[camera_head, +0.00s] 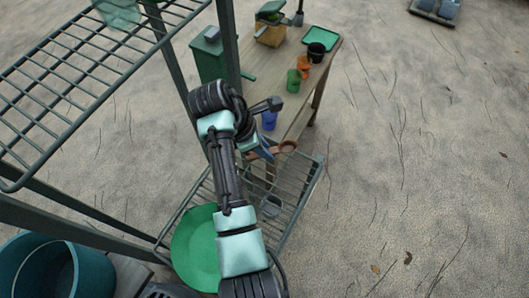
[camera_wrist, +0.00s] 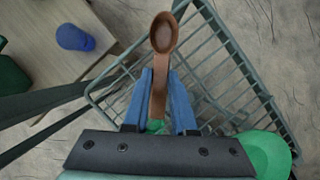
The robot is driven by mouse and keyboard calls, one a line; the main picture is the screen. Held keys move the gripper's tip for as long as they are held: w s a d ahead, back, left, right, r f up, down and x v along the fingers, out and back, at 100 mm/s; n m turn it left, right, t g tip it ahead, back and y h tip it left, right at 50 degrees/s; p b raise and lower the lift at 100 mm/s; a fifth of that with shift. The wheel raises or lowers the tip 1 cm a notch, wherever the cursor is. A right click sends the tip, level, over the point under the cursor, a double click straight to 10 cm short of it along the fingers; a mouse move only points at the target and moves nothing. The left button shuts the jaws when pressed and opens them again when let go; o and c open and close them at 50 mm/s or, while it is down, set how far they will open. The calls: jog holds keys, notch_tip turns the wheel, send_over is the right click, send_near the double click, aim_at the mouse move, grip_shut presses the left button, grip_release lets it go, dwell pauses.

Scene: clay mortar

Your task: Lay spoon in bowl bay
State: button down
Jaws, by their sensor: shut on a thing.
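My gripper (camera_head: 262,150) is shut on a brown spoon (camera_head: 284,148), which it holds above a grey-green wire rack (camera_head: 306,200). In the wrist view, the blue fingers of the gripper (camera_wrist: 161,85) clasp the handle of the spoon (camera_wrist: 163,40), with its bowl end pointing away past the fingertips. The wire rack (camera_wrist: 237,48) lies below. A round green plate (camera_head: 193,252) is at the near end of the rack, partly behind my arm. A grey round thing (camera_head: 270,207) is also there, mostly hidden. I cannot tell which part is the bowl bay.
A wooden bench (camera_head: 312,82) behind the rack carries a blue cup (camera_head: 269,120), a green cup (camera_head: 293,81), orange and black cups and a green tray (camera_head: 321,37). Wire shelving (camera_head: 90,75) stands at left, a teal bucket (camera_head: 88,270) below it. The floor at right is mostly clear.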

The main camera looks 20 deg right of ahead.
jog(key=shift+f, duration=1.35)
jog(key=shift+f, duration=0.1)
jog(key=c, duration=0.7)
grip_release()
jog(key=p+v, duration=0.2)
jog(key=v, duration=1)
jog(key=shift+r+p, duration=0.25)
jog(key=shift+p, duration=0.05)
jog(key=shift+f, duration=0.1)
